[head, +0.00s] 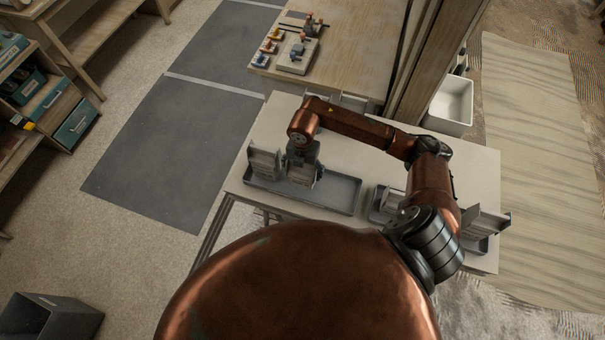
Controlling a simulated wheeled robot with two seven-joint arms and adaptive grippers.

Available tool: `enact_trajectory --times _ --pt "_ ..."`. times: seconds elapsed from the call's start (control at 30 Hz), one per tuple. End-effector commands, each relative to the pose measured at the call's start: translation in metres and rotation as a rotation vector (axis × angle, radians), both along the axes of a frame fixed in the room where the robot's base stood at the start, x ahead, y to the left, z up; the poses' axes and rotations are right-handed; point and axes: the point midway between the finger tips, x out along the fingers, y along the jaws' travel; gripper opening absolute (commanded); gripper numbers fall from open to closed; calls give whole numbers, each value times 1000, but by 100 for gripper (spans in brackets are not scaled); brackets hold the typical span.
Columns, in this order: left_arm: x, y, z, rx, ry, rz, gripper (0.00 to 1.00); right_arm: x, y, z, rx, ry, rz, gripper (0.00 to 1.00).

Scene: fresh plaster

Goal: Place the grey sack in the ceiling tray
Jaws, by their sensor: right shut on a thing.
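My right arm reaches over the pale table, and my right gripper (303,160) points down over the left grey tray (340,195). It is shut on a grey sack (304,178), mostly hidden by the gripper; I cannot tell whether the sack touches the tray floor. Another grey sack (264,161) stands upright at the left end of this tray. The tray's right part is bare. A second grey tray (481,244) at the right holds sacks, partly hidden by my arm. No label shows which is the ceiling tray. My left gripper is out of view.
The pale table (410,275) has bare surface around the trays. A wooden bench (350,50) with small coloured items stands behind. A white bin (452,105) is at the back right. A shelf (45,95) stands far left, a dark box (50,318) lower left.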

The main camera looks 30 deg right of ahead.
Motion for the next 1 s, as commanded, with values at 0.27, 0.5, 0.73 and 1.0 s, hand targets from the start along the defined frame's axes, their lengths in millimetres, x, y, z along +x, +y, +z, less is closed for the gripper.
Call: enact_trajectory --times 0.27,0.5,0.73,1.0 --pt "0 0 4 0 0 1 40 5 -1 -28 2 3 0 32" --pt "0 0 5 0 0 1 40 6 -1 -37 0 -1 1 32" --pt "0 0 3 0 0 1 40 5 -1 -41 -1 1 1 75" --pt "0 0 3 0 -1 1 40 5 -1 -40 0 0 0 92"
